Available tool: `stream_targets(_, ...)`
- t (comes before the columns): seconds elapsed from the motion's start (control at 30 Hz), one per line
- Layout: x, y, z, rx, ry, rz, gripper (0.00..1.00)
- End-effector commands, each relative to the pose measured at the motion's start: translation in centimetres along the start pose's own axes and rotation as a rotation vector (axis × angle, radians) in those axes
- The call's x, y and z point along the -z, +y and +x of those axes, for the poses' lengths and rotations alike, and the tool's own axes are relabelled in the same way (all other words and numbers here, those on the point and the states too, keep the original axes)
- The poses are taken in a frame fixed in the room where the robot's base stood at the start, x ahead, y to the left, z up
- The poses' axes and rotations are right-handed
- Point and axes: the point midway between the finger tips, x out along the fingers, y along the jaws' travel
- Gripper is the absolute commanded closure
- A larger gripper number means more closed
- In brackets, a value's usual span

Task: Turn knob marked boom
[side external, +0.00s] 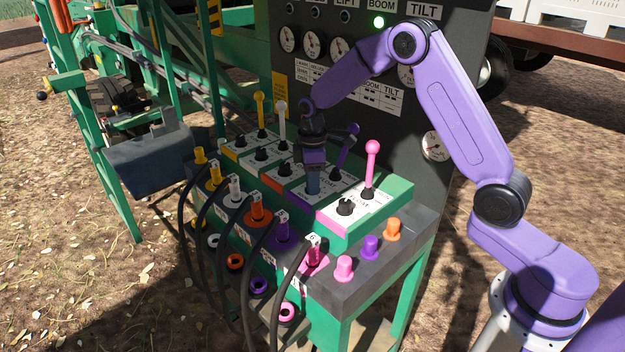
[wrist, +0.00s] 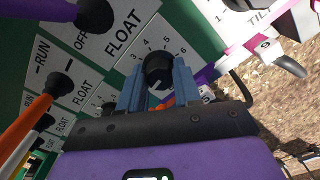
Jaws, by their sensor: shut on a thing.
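A black knob (wrist: 158,66) shows in the wrist view on a white plate with a number scale around it. My gripper (wrist: 157,84) is shut on this knob, with one blue finger on each side. In the side view, my gripper (side external: 313,184) points down onto the purple-trimmed control block, beside a purple lever (side external: 349,143). The fingers hide the knob there. I cannot read the word boom on its plate.
A pink lever (side external: 371,165) and another black knob (side external: 346,206) stand on the pink-trimmed block to the right. Yellow (side external: 260,110) and white (side external: 282,118) levers stand to the left. Black hoses (side external: 290,285) with coloured plugs hang along the front. Pink, purple and orange caps stand at the right.

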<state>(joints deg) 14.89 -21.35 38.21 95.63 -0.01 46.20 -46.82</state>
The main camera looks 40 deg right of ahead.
Motion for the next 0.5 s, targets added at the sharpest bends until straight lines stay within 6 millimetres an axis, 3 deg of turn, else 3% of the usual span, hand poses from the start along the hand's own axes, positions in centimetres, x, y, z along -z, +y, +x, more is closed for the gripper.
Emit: stream_targets(0.5, 0.10, 0.07, -0.15, -0.004, 0.003, -0.048, 0.98)
